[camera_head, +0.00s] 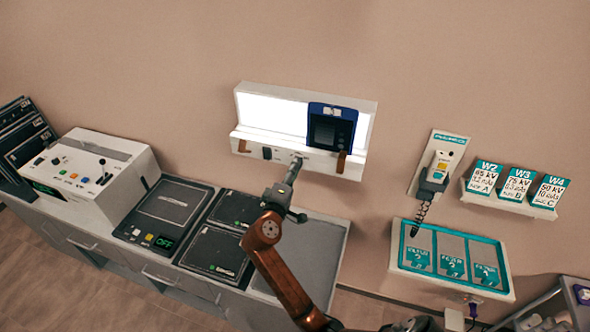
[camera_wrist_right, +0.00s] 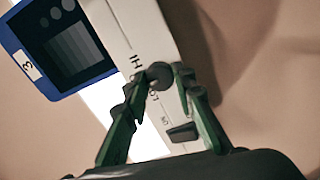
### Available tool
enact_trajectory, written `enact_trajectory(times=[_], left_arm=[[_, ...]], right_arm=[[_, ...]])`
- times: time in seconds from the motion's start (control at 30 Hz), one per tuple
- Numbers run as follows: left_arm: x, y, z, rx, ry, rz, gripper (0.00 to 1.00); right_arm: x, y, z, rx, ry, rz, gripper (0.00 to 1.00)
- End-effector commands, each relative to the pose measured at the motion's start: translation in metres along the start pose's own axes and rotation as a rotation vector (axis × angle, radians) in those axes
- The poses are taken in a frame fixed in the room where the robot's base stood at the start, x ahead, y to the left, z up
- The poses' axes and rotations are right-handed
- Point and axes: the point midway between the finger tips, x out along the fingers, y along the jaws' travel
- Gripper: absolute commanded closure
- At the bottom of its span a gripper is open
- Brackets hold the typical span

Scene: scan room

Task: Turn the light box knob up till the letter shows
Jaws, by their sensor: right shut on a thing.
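The light box (camera_head: 272,112) hangs on the wall, and its panel glows white. A blue-framed film (camera_head: 331,127) stands on the right part of its panel. In the right wrist view the film (camera_wrist_right: 62,45) has a dark field with grey step patches and round spots; I cannot make out a letter. The dark round knob (camera_wrist_right: 160,75) is on the box's front strip, near printed marks. My right gripper (camera_wrist_right: 157,80) has its green fingers on both sides of the knob, shut on it. In the head view this gripper (camera_head: 295,164) hides most of the knob. My left gripper is out of view.
A dark rocker switch (camera_wrist_right: 183,132) is beside the knob. Below stands a counter with a white control console (camera_head: 95,165) and dark flat cassettes (camera_head: 215,250). To the right are a wall handset (camera_head: 437,165), exposure cards (camera_head: 515,185) and a teal-edged tray (camera_head: 453,284).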

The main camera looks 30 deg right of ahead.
Motion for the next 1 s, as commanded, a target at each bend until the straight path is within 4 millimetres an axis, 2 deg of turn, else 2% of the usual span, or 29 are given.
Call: enact_trajectory(times=[0.27, 0.3, 0.53, 0.83, 1.0], left_arm=[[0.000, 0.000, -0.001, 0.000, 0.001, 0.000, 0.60], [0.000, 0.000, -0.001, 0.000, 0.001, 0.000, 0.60], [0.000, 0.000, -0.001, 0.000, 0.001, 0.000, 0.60], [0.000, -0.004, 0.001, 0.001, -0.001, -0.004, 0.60], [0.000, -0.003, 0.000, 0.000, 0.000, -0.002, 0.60]], right_arm=[[0.000, 0.000, -0.002, 0.001, 0.004, 0.000, 1.00], [0.000, 0.001, -0.002, 0.000, 0.004, 0.000, 0.75], [0.000, 0.001, -0.001, 0.000, 0.002, 0.001, 0.59], [-0.002, 0.000, 0.000, -0.001, 0.001, 0.000, 0.58], [-0.020, 0.000, -0.001, 0.000, 0.002, -0.001, 0.58]])
